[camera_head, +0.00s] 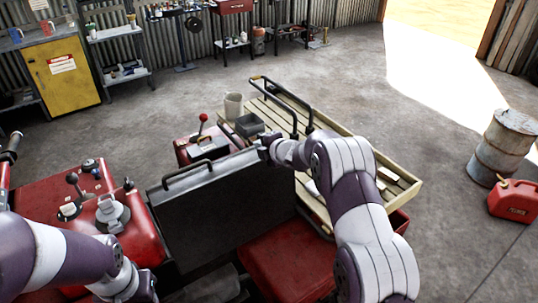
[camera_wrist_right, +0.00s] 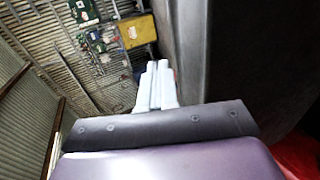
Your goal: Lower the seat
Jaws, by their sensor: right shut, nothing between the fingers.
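The seat (camera_head: 220,215) is a dark, flat panel raised up on edge on the red quad, with a black bar (camera_head: 188,174) along its top left. In the right wrist view, a dark surface (camera_wrist_right: 225,50), probably the seat, fills the right side close to the fingers. My right gripper (camera_head: 266,146) is at the seat's upper right corner. Its pale fingers (camera_wrist_right: 157,85) are together with nothing between them. I cannot tell whether they touch the seat. My left arm enters at the lower left, over the quad's front; its fingers are out of view.
A red-knobbed lever (camera_head: 202,122) stands nearby. A barrel (camera_head: 501,148) and red fuel can (camera_head: 514,201) stand right.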

